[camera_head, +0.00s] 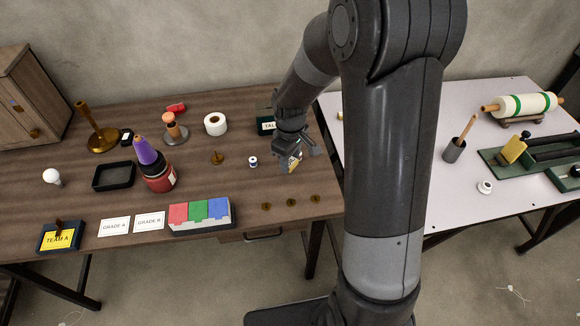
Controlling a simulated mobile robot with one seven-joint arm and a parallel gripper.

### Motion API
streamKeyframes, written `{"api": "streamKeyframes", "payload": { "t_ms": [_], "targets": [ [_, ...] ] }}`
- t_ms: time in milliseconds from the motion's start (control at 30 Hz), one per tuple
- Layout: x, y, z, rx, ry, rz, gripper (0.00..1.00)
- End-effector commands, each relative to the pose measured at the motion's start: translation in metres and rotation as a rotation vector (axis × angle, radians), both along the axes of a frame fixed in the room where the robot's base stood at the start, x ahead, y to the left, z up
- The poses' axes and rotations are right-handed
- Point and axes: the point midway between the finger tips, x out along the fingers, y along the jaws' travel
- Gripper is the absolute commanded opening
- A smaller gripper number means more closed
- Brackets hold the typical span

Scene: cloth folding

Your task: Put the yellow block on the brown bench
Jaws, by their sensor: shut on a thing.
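My gripper (297,147) is over the right part of the brown bench (100,190). It is shut on a small, partly hidden object (291,163) with pale and yellowish sides. The object is low over the bench top; I cannot tell whether it touches the wood. I cannot tell from its visible sides whether it is the yellow block. Another yellow, block-like piece (513,150) is on the green tray on the white table at the right, well apart from my gripper.
On the bench near my gripper are a small spool (253,162), a white roll (215,123) and a dark green box (266,124). The bench's front right has brass discs (291,203).

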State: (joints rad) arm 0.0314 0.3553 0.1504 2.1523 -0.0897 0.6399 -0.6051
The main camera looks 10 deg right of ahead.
Motion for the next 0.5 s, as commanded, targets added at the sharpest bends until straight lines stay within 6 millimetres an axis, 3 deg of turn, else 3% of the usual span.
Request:
{"api": "streamKeyframes", "payload": {
  "t_ms": [300,500],
  "targets": [
    [0.000,0.001,-0.037,0.000,0.001,-0.001,0.19],
    [0.000,0.000,-0.040,0.001,-0.001,-0.002,0.19]
  ]
}}
